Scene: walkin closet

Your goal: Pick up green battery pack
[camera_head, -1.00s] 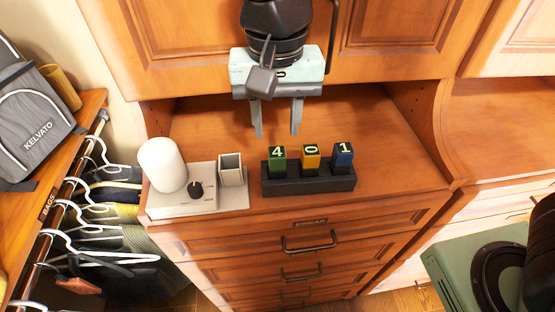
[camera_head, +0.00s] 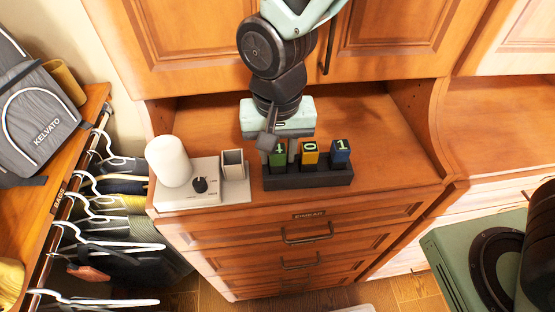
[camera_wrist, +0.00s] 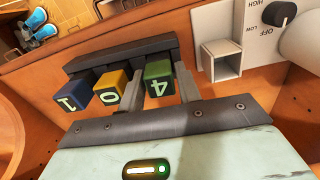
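The green battery pack (camera_head: 278,158), marked 4, stands upright in the left slot of a black holder (camera_head: 310,180) on the cabinet top. A yellow pack (camera_head: 310,154) marked 0 and a blue pack (camera_head: 340,151) marked 1 stand to its right. My gripper (camera_head: 280,150) is open and lowered over the green pack, with one finger on each side. In the wrist view my gripper (camera_wrist: 158,92) shows its fingers flanking the green pack (camera_wrist: 157,82), with the left finger between the green and yellow packs (camera_wrist: 111,85). Finger contact cannot be told.
Left of the holder are a small square cup (camera_head: 233,164) and a white device with a knob (camera_head: 190,196), with a white cylinder (camera_head: 167,160) on it. Cabinet doors (camera_head: 400,35) rise behind my arm. The cabinet top right of the holder is clear.

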